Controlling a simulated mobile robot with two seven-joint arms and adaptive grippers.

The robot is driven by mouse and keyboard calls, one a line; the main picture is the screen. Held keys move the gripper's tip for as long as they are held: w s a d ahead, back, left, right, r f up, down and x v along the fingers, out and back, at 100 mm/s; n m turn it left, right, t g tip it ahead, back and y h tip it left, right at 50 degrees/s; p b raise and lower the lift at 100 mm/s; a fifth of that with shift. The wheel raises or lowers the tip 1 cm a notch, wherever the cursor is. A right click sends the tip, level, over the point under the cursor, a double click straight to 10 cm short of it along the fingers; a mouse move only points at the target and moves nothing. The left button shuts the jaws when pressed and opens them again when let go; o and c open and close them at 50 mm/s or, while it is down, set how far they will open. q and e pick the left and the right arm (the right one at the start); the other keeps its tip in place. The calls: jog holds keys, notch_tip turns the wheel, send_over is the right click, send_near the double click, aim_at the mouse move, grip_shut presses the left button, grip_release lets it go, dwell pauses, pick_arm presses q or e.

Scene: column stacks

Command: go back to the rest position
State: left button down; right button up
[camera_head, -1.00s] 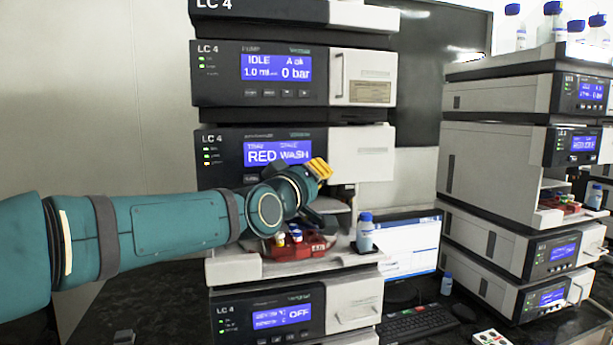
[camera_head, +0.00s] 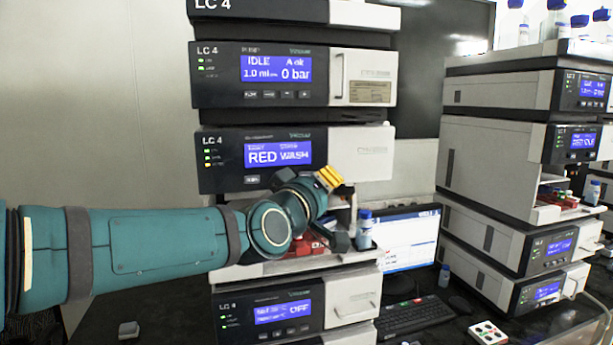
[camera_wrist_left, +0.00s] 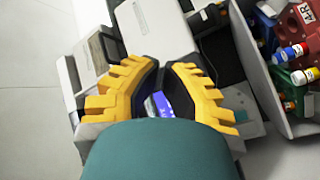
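My left gripper (camera_head: 328,177), with yellow ridged fingers, is in front of the LC 4 stack, just below the module whose display reads RED WASH (camera_head: 278,154). Its teal arm reaches in from the left and hides part of the tray area. In the left wrist view the two yellow fingers (camera_wrist_left: 164,68) have a narrow gap between them with background showing through, and nothing is held. My right gripper is in neither view.
A red vial rack (camera_head: 305,246) is partly hidden behind my arm; it also shows in the wrist view (camera_wrist_left: 300,22) with capped vials. A blue-capped bottle (camera_head: 364,230) stands at the tray's right. A monitor (camera_head: 408,238), keyboard (camera_head: 415,317) and second stack (camera_head: 490,170) are to the right.

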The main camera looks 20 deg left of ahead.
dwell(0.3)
pick_arm(q)
jog(key=d+f+m+g, duration=0.3)
jog(key=f+g, duration=0.5)
jog(key=f, duration=2.6)
jog(key=s+d+f+m+g, duration=0.1)
jog(key=s+f+g, duration=0.3)
jog(key=s+f, duration=0.7)
jog(key=s+d+f+m+g, duration=0.1)
jog(key=s+f+g, duration=0.3)
jog(key=s+f, duration=0.8)
notch_tip(320, 180, down, 4)
jog(key=shift+f+m+g, duration=0.25)
jog(key=shift+m+g, duration=0.05)
jog(key=shift+g, duration=0.1)
jog(key=shift+w, duration=0.1)
